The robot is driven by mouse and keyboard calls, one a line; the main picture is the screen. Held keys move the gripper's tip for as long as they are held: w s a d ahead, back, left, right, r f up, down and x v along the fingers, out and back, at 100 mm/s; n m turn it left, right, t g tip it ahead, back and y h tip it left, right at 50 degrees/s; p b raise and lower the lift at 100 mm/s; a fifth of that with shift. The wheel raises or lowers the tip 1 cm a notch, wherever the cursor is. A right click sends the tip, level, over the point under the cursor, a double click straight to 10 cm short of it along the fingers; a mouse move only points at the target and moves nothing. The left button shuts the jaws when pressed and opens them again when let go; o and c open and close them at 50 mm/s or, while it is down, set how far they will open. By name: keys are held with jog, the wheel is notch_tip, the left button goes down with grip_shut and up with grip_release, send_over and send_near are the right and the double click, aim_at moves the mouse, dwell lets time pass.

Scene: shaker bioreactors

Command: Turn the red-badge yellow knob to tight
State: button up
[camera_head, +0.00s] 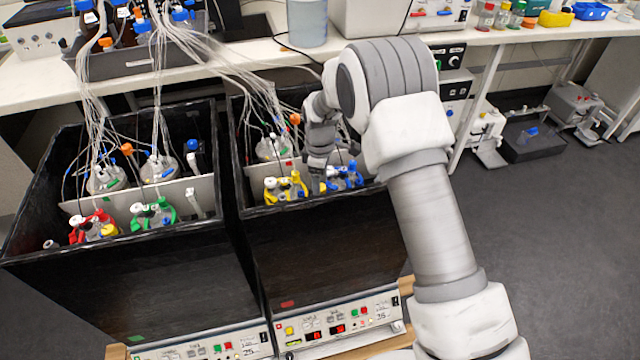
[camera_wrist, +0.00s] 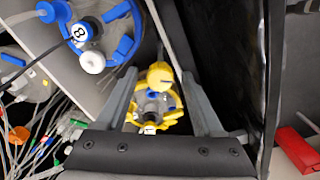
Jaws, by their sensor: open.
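The yellow knob (camera_wrist: 160,76) sits on a yellow clamp ring around a small flask in the right-hand black box. The yellow clamp (camera_head: 286,188) shows in the head view near the box's front wall. A red badge (camera_head: 287,304) is on the front of that box. My gripper (camera_wrist: 160,78) is open, with one finger on each side of the yellow knob in the wrist view. I cannot tell whether the fingers touch it. In the head view, my gripper (camera_head: 318,184) reaches down into the box, with its fingertips mostly hidden between the yellow and blue clamps.
A blue clamp (camera_head: 344,178) with a flask and white knob (camera_wrist: 92,62) stands close beside the yellow one. The box's dark wall (camera_wrist: 222,40) runs close by the right finger. Tubes (camera_head: 262,90) hang into the box. The left box (camera_head: 120,270) holds red and green clamps.

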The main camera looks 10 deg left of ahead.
grip_shut()
dwell(0.5)
jog(key=m, duration=0.4)
jog(key=shift+m+b, duration=0.3)
jog(key=m, duration=0.4)
jog(key=shift+m, duration=0.3)
jog(key=m, duration=0.4)
jog(key=shift+m, duration=2.4)
